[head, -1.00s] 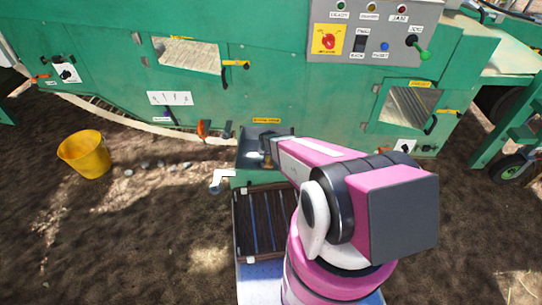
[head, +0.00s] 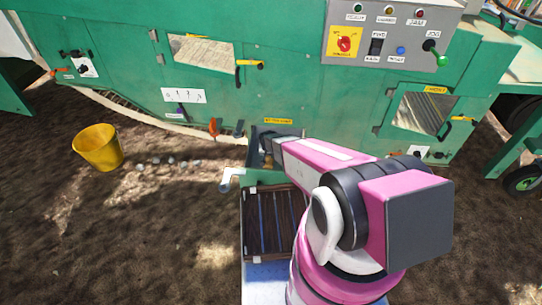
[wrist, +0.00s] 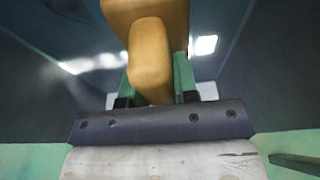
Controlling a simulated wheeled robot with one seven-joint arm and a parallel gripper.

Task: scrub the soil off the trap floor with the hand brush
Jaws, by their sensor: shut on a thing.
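The trap (head: 290,131) is an open grey box in the lower front of the green machine. My arm reaches into it from the right, and the gripper end (head: 268,146) is dark and partly hidden inside. In the wrist view my gripper (wrist: 154,96) has green fingers with dark tips on both sides of a yellow-brown wooden piece, the hand brush (wrist: 150,55). It is shut on the brush. Dark grey, blurred surfaces of the trap (wrist: 50,90) surround the brush. The bristles are not visible. I cannot make out soil on the trap floor or tell whether the brush touches it.
A yellow bucket (head: 97,150) stands on the ground at left, with several pale lumps (head: 165,161) beside it. A slatted crate (head: 272,225) is just below the trap. An orange lever (head: 213,128) is left of the trap. The control panel (head: 392,32) is above. Open ground lies at left.

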